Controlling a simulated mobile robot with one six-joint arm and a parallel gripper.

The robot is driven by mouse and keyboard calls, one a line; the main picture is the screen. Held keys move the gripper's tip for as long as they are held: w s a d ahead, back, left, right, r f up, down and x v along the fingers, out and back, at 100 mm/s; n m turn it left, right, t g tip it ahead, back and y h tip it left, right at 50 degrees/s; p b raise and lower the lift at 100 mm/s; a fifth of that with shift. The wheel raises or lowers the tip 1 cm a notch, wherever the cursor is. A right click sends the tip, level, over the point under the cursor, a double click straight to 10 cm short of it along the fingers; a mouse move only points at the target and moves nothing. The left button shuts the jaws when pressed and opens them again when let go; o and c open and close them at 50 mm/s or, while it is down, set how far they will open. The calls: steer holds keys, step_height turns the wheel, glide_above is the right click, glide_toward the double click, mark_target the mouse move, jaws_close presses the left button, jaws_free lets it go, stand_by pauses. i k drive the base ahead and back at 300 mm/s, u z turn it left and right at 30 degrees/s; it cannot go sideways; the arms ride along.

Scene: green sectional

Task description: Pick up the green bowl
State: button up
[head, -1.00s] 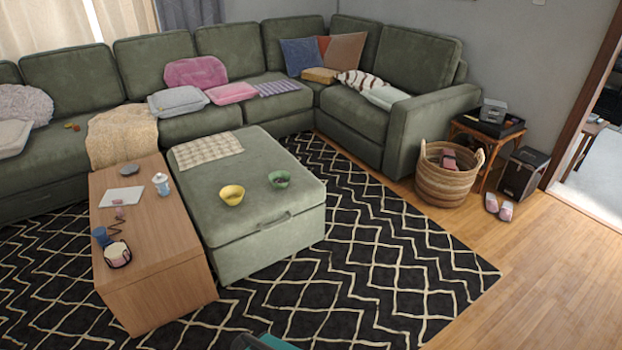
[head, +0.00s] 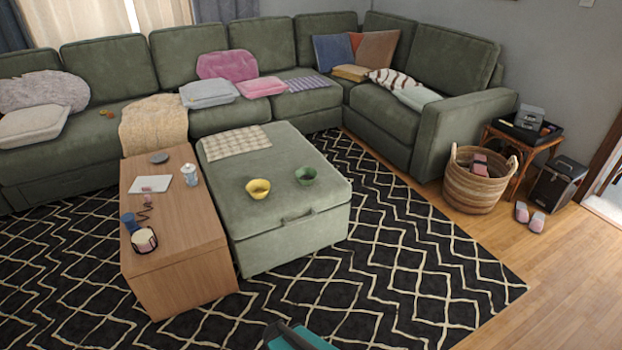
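The green bowl (head: 306,175) sits upright on the top of the green ottoman (head: 285,232), near its right side. A yellow bowl (head: 258,188) stands just to its left, a little nearer to me, apart from it. A small dark and teal part of my own body shows at the bottom edge of the head view. My gripper's fingers cannot be made out, and nothing of mine is near the bowls.
A wooden table (head: 165,255) with several small items stands against the ottoman's left side. A plaid cloth (head: 236,142) lies on the ottoman's far left. The patterned rug (head: 400,285) is clear in front and right. A wicker basket (head: 475,182) stands at right.

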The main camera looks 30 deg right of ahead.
mark_target(306, 176)
steer(key=u, duration=0.25)
steer(key=i, duration=1)
steer(key=z, duration=0.25)
